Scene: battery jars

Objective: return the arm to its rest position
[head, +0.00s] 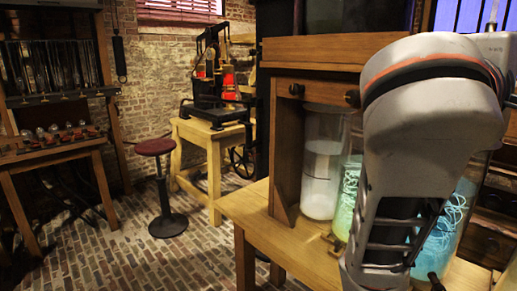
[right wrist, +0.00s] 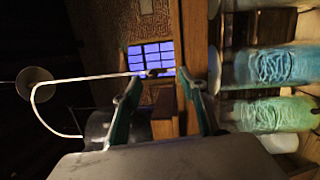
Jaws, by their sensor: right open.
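My right arm (head: 425,130) fills the right foreground of the head view, in front of the jars. Its gripper cannot be made out there. In the right wrist view my right gripper (right wrist: 159,76) has its two green-grey fingers spread apart, with no object seen held between them. The jars lie off to the right of the fingers in that view, apart from them. My left arm and gripper do not show in either view.
A wooden bench (head: 262,215) holds a white-filled jar (head: 321,170), a green-glowing jar (head: 347,200) and a blue-glowing jar (head: 448,230), partly behind my arm. A pale curved rod (right wrist: 38,95) shows left of the fingers. A stool (head: 155,147) stands on open brick floor.

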